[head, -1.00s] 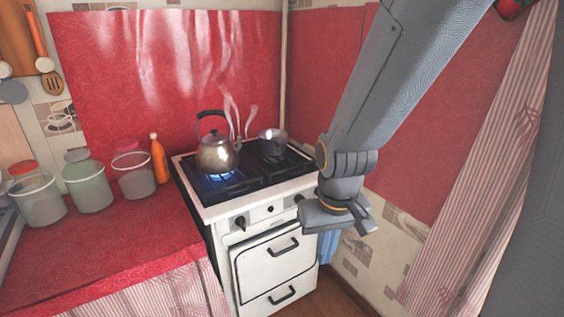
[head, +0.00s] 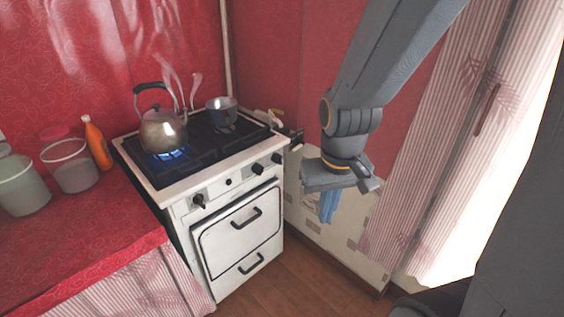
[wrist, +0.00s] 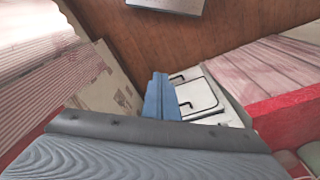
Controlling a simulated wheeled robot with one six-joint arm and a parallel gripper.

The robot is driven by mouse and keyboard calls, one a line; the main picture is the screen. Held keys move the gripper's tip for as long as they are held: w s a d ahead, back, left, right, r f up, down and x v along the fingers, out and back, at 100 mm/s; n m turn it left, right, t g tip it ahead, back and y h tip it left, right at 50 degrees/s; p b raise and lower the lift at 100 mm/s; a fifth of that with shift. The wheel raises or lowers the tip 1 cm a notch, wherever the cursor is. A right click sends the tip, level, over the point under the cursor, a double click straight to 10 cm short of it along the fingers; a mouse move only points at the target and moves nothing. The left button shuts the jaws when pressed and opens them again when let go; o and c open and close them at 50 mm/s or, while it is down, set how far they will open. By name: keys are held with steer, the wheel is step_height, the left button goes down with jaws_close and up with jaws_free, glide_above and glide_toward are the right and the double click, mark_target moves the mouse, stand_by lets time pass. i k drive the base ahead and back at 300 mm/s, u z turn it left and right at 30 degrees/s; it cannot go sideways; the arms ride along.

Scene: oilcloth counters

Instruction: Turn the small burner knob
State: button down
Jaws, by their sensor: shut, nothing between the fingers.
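The white stove (head: 236,212) stands left of centre in the head view, with several dark knobs along its front panel. The left knob (head: 198,201) sits alone, a small round one (head: 228,182) is in the middle, and two more knobs (head: 257,169) (head: 277,158) are at the right. I cannot tell which one the task means. My gripper (head: 327,214) has blue fingers pointing down, right of the stove front and apart from the knobs. In the wrist view its fingers (wrist: 158,88) are shut and empty, and the stove front (wrist: 205,97) shows beyond them; no knob is clear there.
A steaming kettle (head: 163,132) stands over a blue flame, with a pot (head: 221,112) behind it. The red counter (head: 90,235) with jars and an orange bottle (head: 97,145) is at the left. A curtain (head: 440,150) hangs at the right. Floor (head: 310,270) before the stove is clear.

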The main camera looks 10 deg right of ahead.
mark_target(276, 157)
steer(key=k, duration=0.5)
steer(key=z, duration=1.7)
steer(key=i, duration=0.9)
steer(key=u, duration=1.1)
